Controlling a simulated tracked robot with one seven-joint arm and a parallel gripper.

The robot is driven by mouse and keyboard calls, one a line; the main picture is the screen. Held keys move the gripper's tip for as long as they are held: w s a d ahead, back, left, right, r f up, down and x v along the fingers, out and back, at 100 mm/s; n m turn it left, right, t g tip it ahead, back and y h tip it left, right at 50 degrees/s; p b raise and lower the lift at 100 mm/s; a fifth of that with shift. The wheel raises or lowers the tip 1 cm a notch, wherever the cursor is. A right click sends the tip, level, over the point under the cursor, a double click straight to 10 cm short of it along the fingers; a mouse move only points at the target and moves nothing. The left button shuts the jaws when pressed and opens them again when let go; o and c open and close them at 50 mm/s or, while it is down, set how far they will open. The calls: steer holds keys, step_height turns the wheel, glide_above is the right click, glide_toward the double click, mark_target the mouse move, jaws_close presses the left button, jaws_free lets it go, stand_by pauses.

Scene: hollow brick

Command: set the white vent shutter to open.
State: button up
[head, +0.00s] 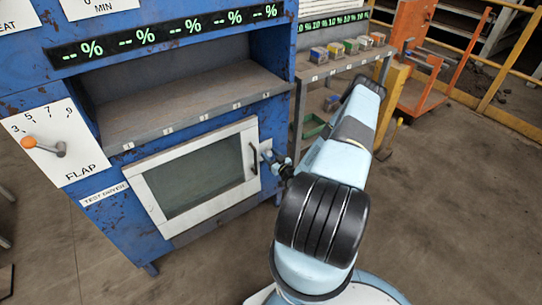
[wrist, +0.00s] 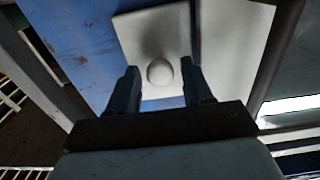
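In the wrist view a round white knob (wrist: 160,72) stands out from a pale plate (wrist: 235,35) on a blue painted surface; it appears to be the white vent shutter's handle. My gripper (wrist: 159,66) is open, with one dark finger on each side of the knob and a visible gap to both. How deep the knob sits between the fingers cannot be told. I cannot make out the shutter in the head view, and its setting is not readable.
The blue machine (head: 115,205) has a pale-framed window door (head: 140,195) with a dark handle, an open shelf (head: 190,105) and a FLAP panel (head: 75,130) with an orange-tipped lever (head: 45,146). A rack with small boxes (head: 335,50) stands right.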

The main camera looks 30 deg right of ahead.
jaws_close()
